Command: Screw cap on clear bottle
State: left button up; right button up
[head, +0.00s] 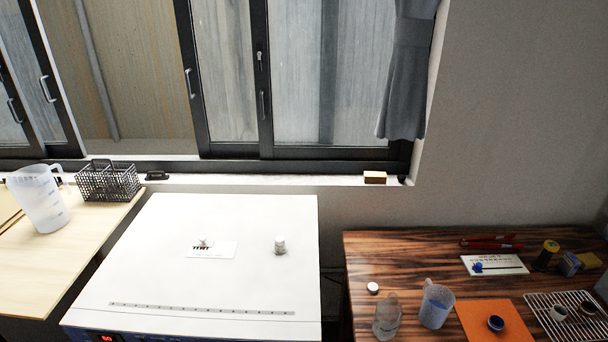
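A clear bottle (387,319) stands near the front left of the dark wood table, close to the bottom edge of the head view. Its upper end looks narrower, and no cap is visible on it. A small round white cap (373,288) lies on the table just behind and left of the bottle, apart from it. Neither of my grippers is in view.
A clear measuring jug (436,307) stands right beside the bottle. An orange mat (493,322) holds a small dark-blue round item (495,323). A wire rack (568,316) is farther right. The white oven top (240,275) on the left carries a small white-capped container (280,246).

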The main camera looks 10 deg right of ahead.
aim_at(389, 313)
jog(key=z, duration=1.05)
